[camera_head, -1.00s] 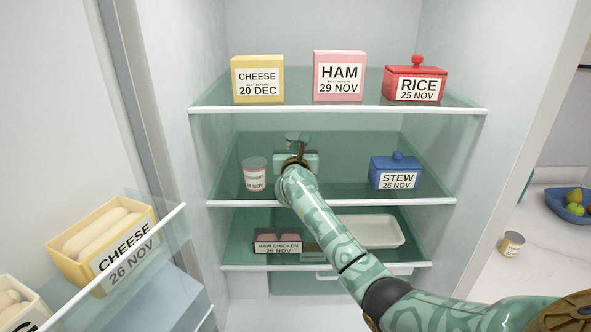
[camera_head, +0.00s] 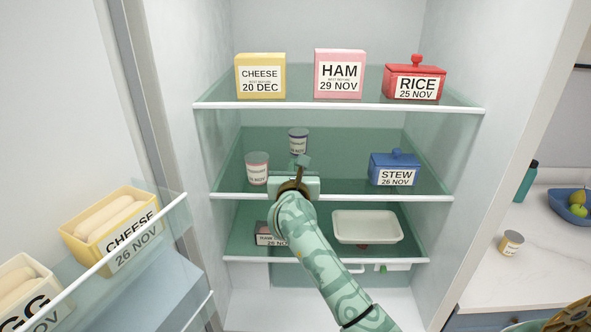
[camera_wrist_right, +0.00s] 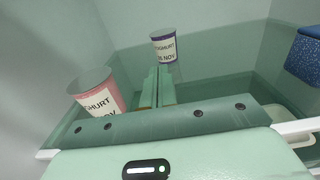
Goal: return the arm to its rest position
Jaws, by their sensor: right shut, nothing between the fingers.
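My right gripper (camera_head: 302,162) is at the front of the fridge's middle shelf, fingers pointing inward. In the right wrist view its fingers (camera_wrist_right: 157,88) are together with nothing between them. A yoghurt pot with a dark lid band (camera_head: 298,141) stands behind the fingertips, apart from them; it also shows in the right wrist view (camera_wrist_right: 164,46). A pink yoghurt pot (camera_head: 257,168) stands to the left of the gripper and shows in the right wrist view (camera_wrist_right: 98,92). My right arm (camera_head: 318,255) comes in from the lower right. My left gripper is not in view.
The blue stew box (camera_head: 394,168) stands on the middle shelf's right. Above are cheese (camera_head: 260,76), ham (camera_head: 340,74) and rice (camera_head: 414,78). Below are a white tray (camera_head: 367,227) and partly hidden raw chicken (camera_head: 268,238). The door rack (camera_head: 171,208) juts in at left.

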